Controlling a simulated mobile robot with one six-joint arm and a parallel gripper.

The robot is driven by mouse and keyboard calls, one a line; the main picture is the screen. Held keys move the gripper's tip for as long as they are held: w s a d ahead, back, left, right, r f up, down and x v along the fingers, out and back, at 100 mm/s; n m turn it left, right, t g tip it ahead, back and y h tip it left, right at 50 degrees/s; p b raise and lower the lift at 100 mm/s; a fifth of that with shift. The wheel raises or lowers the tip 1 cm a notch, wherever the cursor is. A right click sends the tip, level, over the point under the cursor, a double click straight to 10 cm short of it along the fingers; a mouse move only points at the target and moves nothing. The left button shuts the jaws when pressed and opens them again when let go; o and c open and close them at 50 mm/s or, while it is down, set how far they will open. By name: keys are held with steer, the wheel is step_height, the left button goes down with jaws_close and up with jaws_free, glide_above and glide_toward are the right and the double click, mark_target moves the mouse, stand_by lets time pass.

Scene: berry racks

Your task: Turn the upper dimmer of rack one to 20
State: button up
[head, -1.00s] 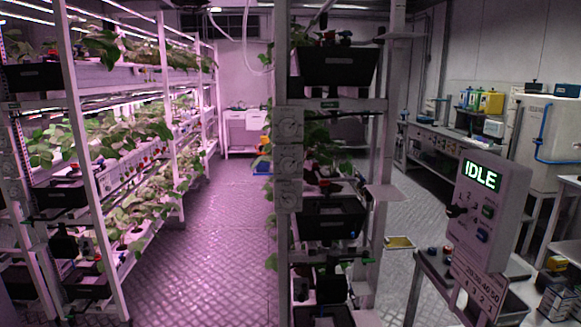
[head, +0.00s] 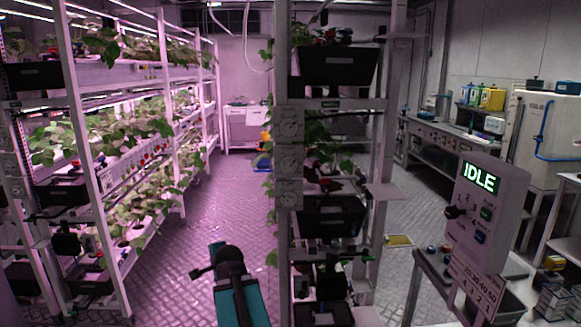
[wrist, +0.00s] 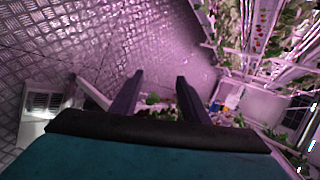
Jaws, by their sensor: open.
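Several pale square dial plates sit one above another on the front post of the middle rack (head: 330,205). The top dial (head: 290,124), the middle dial (head: 289,160) and the lower dial (head: 288,194) show in the head view, their numbers too small to read. More pale dials (head: 10,165) are on the left rack's post at the left edge. I cannot tell which rack is rack one. My gripper (wrist: 160,76) is open and empty in the wrist view, its fingers apart over floor and plants. My teal arm rises at the bottom of the head view, away from the dials.
A purple-lit aisle (head: 210,190) of metal floor lies between the left and middle racks. A control box (head: 484,215) reading IDLE stands at the right. A small shelf (head: 385,194) juts from the middle rack. Benches (head: 440,140) line the right wall.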

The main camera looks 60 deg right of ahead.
steer(key=s+d+r+m+t+h, duration=0.1)
steer(key=s+d+r+m, duration=0.15)
steer(key=r, duration=0.35)
steer(key=s+d+r+m+h, duration=0.1)
steer(key=d+r, duration=0.3)
steer(key=r, duration=0.2)
steer(key=m+t+h+p, duration=0.1)
steer(key=m+h+p, duration=0.1)
steer(key=m+h, duration=0.65)
glide_toward(289, 129)
steer(key=s+a+m+y, duration=0.1)
steer(key=s+a, duration=0.3)
steer(key=shift+a+r, duration=0.1)
steer(key=shift+r, duration=0.2)
steer(key=shift+w+d+r+p, duration=0.1)
steer(key=shift+w+d+p, duration=0.1)
steer(key=shift+p, duration=0.35)
steer(key=shift+p+x, duration=4.6)
steer(key=shift+x, duration=1.95)
steer(key=shift+c, duration=0.3)
